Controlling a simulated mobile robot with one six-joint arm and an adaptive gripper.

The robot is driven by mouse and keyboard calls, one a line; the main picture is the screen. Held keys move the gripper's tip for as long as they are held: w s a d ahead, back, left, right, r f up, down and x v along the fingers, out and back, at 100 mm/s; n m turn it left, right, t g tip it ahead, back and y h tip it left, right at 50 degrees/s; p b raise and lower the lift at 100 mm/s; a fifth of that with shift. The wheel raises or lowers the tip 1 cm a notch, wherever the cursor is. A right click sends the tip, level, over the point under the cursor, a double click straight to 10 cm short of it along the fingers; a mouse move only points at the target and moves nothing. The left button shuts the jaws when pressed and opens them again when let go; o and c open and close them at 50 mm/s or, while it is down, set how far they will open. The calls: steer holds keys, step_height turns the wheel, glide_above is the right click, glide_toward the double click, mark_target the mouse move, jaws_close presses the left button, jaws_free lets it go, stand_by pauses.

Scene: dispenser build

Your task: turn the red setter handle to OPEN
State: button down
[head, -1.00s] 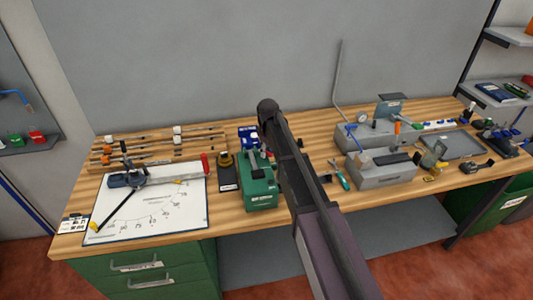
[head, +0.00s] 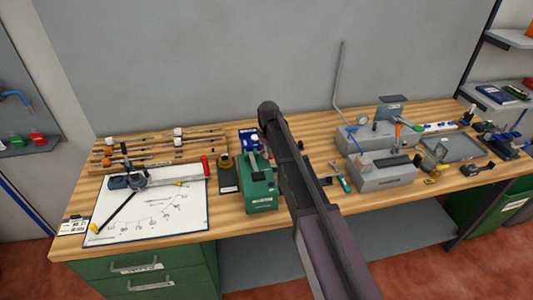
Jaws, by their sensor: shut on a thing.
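A small red handle (head: 205,165) stands at the right end of a pale metal bar (head: 178,180), on a white marked board (head: 170,217) at the left of the bench. I cannot tell whether this is the setter handle, and no OPEN mark is readable. My dark arm rises from the bottom and crosses the middle of the bench view. My gripper does not show; it is probably hidden behind the arm. What it holds and where it touches cannot be seen.
A green box (head: 260,195) stands just left of my arm. Grey blocks (head: 382,172) with small fittings, including an orange-topped piece (head: 398,130), stand to the right. Teal-handled pliers (head: 340,176) lie between. Long rods lie on racks at the back left.

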steer(key=shift+d+n, duration=0.1)
steer(key=shift+n, duration=0.2)
steer(key=n, duration=0.3)
steer(key=w+n, duration=0.1)
steer(key=n, duration=0.2)
steer(key=w+n, duration=0.1)
steer(key=n, duration=0.2)
steer(key=shift+d+n, duration=0.2)
steer(key=shift+n, duration=0.2)
stand_by(0.3)
steer(key=c, duration=0.6)
jaws_free()
steer(key=shift+w, duration=0.1)
